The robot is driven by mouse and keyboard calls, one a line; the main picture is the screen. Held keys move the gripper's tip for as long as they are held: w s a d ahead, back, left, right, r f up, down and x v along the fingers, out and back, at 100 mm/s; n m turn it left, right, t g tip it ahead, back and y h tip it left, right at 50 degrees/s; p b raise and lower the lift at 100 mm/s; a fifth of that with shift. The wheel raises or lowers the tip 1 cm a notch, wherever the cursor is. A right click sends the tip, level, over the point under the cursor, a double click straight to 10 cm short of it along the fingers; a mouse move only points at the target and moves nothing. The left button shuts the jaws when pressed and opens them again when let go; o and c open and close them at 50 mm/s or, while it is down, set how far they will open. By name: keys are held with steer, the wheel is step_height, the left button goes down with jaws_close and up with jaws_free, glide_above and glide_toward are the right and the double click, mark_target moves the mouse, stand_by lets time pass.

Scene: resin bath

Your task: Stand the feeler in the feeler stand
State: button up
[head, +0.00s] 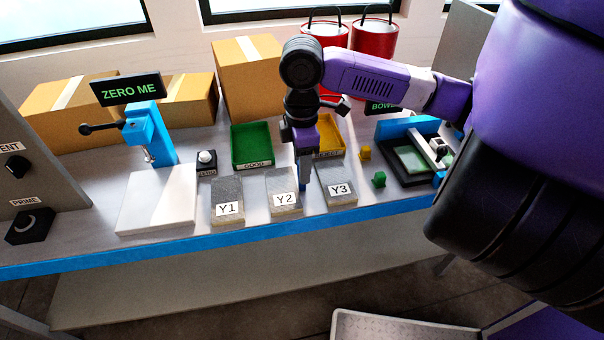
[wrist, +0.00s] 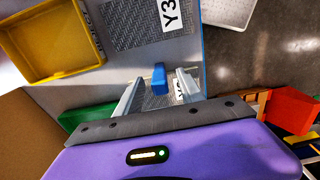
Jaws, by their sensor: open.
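My gripper (head: 304,178) points down over the bench between the grey plates marked Y2 and Y3. In the wrist view its two fingers (wrist: 160,92) are apart. A small blue block (wrist: 159,78), perhaps the feeler, shows between them; I cannot tell whether either finger touches it. In the head view a sliver of blue shows at the gripper's tip. I cannot pick out the feeler stand with certainty.
Plates Y1 (head: 227,190), Y2 (head: 285,207) and Y3 (head: 338,205) lie along the front. Behind are a green tray (head: 251,165) and a yellow tray (head: 331,156). A blue gauge post (head: 160,152) stands left, a blue-framed black unit (head: 390,175) right.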

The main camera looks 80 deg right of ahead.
steer(key=shift+f, duration=0.2)
jaws_close()
steer(key=shift+r, duration=0.15)
